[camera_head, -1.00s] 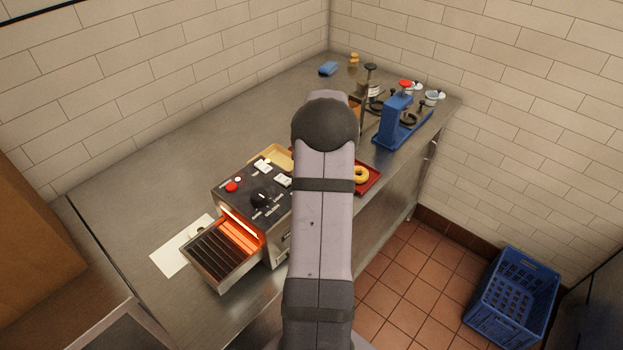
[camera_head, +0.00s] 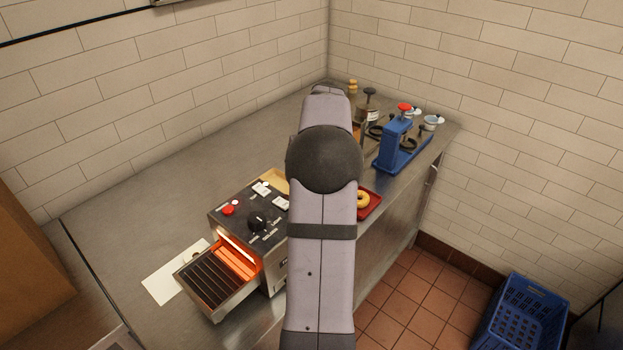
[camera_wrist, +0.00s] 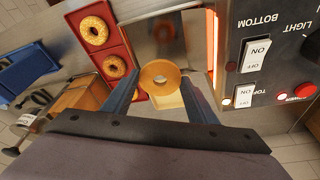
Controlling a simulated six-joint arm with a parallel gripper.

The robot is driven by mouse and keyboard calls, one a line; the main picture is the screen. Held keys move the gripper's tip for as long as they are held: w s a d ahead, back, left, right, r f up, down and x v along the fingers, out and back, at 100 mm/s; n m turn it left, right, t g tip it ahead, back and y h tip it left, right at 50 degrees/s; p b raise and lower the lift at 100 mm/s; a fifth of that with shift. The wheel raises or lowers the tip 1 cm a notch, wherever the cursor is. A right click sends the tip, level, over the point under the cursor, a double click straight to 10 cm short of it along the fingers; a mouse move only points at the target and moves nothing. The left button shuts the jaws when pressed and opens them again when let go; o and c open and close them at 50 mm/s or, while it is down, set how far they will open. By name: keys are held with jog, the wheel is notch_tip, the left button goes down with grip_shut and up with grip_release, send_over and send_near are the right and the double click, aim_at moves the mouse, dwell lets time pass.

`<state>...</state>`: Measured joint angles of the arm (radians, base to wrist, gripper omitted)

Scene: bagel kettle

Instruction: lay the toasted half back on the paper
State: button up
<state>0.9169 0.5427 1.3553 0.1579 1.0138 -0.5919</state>
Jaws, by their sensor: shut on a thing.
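The toasted half (camera_wrist: 160,77), a golden ring, is between my gripper's fingertips (camera_wrist: 161,84) in the wrist view, and the jaws are shut on it. A pale yellow tray (camera_wrist: 167,101) shows just beyond it, beside the toaster (camera_wrist: 262,60). In the head view, the white paper (camera_head: 160,285) lies on the counter at lower left, partly hidden behind the toaster's rack. My arm hides my gripper and the held half in the head view.
The toaster (camera_head: 262,218) glows orange, with its slatted rack (camera_head: 210,280) sticking out towards the paper. A blue press (camera_head: 398,140) stands at the right.

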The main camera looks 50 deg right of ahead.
jog(key=w+a+r+n+y+p, duration=0.1)
jog(key=w+a+r+n+y, duration=0.15)
jog(key=w+a+n, duration=0.8)
jog(key=shift+w+a+f+n+g+y+p, duration=0.45)
jog(key=shift+a+f+n, duration=1.2)
jog(key=shift+a, duration=3.25)
jog(key=shift+w+a+f+n+g+y+p, duration=0.1)
jog(key=shift+w+a+f+n+p, duration=0.7)
jog(key=shift+a+f, duration=2.8)
jog(key=shift+w+a+f+n+g+y+p, duration=0.25)
jog(key=shift+w+a+f+n+p, duration=0.7)
jog(key=shift+a, duration=5.25)
jog(key=shift+s+r+n+b, duration=0.2)
jog(key=shift+s+n+b, duration=0.15)
jog(key=shift+b, duration=0.15)
jog(key=shift+f+b, duration=1.45)
jog(key=shift+f, duration=1.2)
